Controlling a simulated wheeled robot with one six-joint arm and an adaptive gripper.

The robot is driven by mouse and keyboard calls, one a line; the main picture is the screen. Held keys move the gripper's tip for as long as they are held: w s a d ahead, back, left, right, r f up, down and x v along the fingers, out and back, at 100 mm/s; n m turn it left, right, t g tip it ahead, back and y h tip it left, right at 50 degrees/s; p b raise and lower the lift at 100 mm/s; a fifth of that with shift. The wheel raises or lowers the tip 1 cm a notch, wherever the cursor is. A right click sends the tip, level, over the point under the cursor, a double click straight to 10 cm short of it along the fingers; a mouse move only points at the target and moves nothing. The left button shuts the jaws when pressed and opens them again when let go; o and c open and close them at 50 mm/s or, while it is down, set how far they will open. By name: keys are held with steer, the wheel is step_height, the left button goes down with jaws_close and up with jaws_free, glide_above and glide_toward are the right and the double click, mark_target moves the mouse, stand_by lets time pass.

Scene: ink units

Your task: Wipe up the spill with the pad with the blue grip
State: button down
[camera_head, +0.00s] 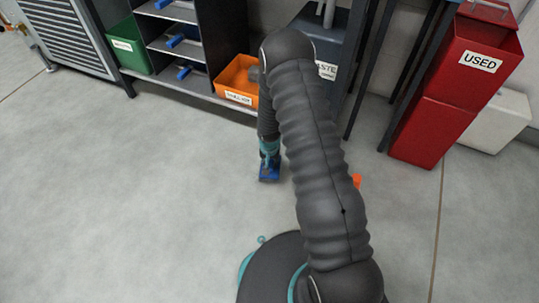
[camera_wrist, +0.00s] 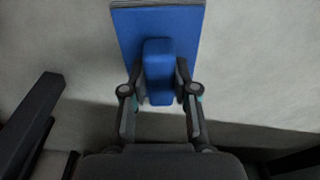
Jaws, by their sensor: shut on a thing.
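The blue pad (camera_wrist: 195,30) with its blue grip (camera_wrist: 158,72) fills the upper middle of the wrist view. My gripper (camera_wrist: 160,88) is shut on the blue grip, one finger on each side. In the head view the pad (camera_head: 269,174) is at or close to the grey floor, below my gripper (camera_head: 268,158); I cannot tell whether it touches. No spill shows clearly in either view; my arm covers part of the floor in the head view.
A shelf (camera_head: 175,50) with several blue items stands at the back, with a green bin (camera_head: 130,47) and an orange bin (camera_head: 238,82) near it. A red bin marked USED (camera_head: 440,100) is at right. A small orange thing (camera_head: 357,181) shows beside my arm. Floor at left is clear.

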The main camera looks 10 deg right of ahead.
steer(key=shift+r+p, duration=1.1)
steer(key=shift+r, duration=1.1)
steer(key=shift+f, duration=0.1)
